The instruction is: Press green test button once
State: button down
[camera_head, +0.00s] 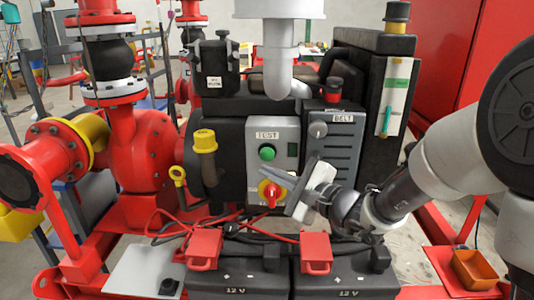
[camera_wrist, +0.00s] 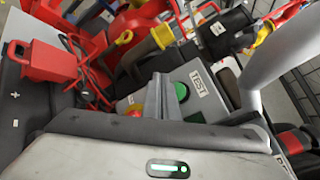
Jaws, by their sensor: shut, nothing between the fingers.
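The green button (camera_head: 267,152) sits on a grey panel (camera_head: 286,135) under a TEST label (camera_head: 267,135). My gripper (camera_head: 272,174) is shut and empty, in front of the panel and a little below the button in the head view. In the wrist view my gripper's fingers (camera_wrist: 159,88) lie together beside the button. Whether they touch the panel cannot be told. A red rotary knob (camera_head: 270,193) on a yellow plate is below the button, partly near my gripper.
A BELT panel (camera_head: 333,140) with a knob stands right of the TEST panel. A grey vertical pipe (camera_head: 279,65) hangs above. Two black 12 V batteries (camera_head: 237,272) with red clamps and cables lie below. A yellow-capped filler (camera_head: 205,142) is at left.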

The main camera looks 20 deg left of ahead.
aim_at(261, 156)
jog(key=shift+w+a, duration=0.25)
jog(key=shift+w, duration=0.75)
jog(key=shift+w+a, duration=0.2)
jog(key=shift+w, duration=0.8)
dwell(0.5)
jog(key=shift+w+a+b, duration=0.1)
jog(key=shift+w+b, duration=0.3)
jog(key=shift+b, duration=0.1)
jog(key=shift+w+a, duration=0.15)
jog(key=shift+w, duration=0.45)
dwell(0.6)
jog(key=shift+s, duration=0.1)
jog(key=shift+s+d+b, duration=0.25)
jog(key=shift+s+b, duration=0.45)
jog(key=shift+s, duration=0.2)
